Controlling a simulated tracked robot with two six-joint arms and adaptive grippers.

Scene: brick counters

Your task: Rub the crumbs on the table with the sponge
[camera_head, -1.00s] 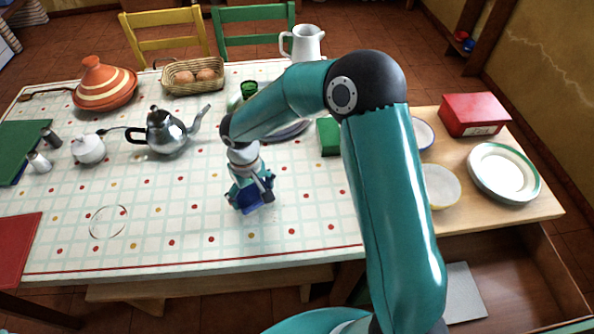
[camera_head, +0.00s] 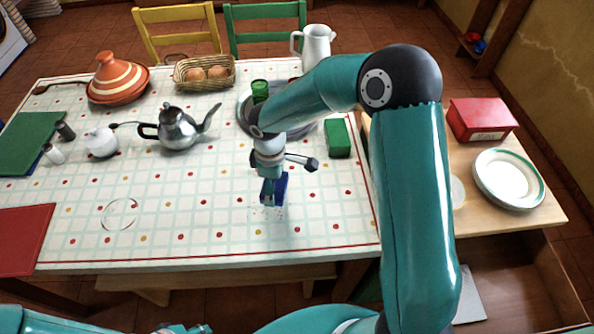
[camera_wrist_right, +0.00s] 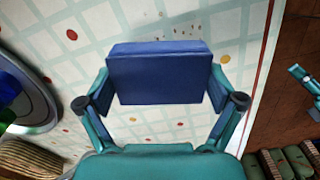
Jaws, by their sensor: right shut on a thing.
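My right gripper (camera_head: 270,190) is shut on a blue sponge (camera_head: 281,188), low over the tablecloth. In the right wrist view the sponge (camera_wrist_right: 158,75) sits between both fingers. I cannot tell whether it touches the cloth. Small brown crumbs (camera_head: 265,212) lie on the checked table (camera_head: 170,235) by the sponge's near side. Faint crumb specks (camera_wrist_right: 180,25) also show beyond the sponge in the right wrist view. A teal part of my left arm shows at the bottom edge of the head view; its finger state is unclear.
A kettle (camera_head: 177,128), a white sugar bowl (camera_head: 101,142) and a glass ring (camera_head: 120,214) stand to the left. A green block (camera_head: 338,138) and a dark plate (camera_head: 246,114) are behind the gripper. The front middle of the table is clear.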

